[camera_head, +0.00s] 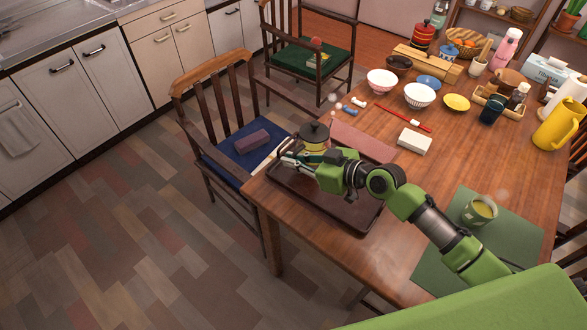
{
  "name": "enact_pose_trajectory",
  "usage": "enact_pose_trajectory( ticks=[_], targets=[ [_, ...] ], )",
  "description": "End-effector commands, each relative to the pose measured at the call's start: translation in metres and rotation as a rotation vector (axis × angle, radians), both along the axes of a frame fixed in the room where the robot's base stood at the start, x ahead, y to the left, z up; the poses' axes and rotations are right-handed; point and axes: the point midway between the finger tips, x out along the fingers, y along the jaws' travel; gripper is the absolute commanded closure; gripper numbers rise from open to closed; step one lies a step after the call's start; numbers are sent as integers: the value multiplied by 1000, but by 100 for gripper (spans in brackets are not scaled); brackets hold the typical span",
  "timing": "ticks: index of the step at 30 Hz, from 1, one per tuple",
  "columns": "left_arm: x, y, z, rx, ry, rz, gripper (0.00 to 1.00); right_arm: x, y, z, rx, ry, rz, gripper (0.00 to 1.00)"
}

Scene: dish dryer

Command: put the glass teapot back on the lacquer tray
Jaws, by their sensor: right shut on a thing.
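The glass teapot (314,135) has a dark lid and a yellowish body. It appears upright at the back left part of the dark lacquer tray (350,221). My right gripper (301,160) reaches in from the right across the tray and is shut on the teapot. The gripper and wrist hide the teapot's lower part, so I cannot tell whether its base touches the tray. The front of the tray is bare. My left gripper is not in view.
A white block (414,141), bowls (419,95) and a yellow pitcher (560,125) stand farther back. A chair with a blue seat (246,158) stands at the table's left edge.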

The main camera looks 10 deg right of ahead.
Motion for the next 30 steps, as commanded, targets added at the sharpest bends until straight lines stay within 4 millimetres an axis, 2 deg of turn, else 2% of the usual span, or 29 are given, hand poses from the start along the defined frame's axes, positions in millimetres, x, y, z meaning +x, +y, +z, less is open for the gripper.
enact_pose_trajectory(
  ticks=[7, 13, 26, 27, 28, 30],
  targets=[
    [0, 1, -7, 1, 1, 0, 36, 16, -3, -18, 0, -4, 0, 100],
    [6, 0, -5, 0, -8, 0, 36, 15, -3, -44, 1, -1, 0, 100],
    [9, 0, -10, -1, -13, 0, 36, 15, -3, -51, -2, -4, 1, 100],
    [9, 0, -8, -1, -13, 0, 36, 14, -3, -51, -1, 0, 1, 85],
    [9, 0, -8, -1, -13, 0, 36, 14, -3, -51, -1, 0, 1, 78],
    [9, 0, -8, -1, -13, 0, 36, 14, -3, -51, -1, 0, 1, 76]
  ],
)
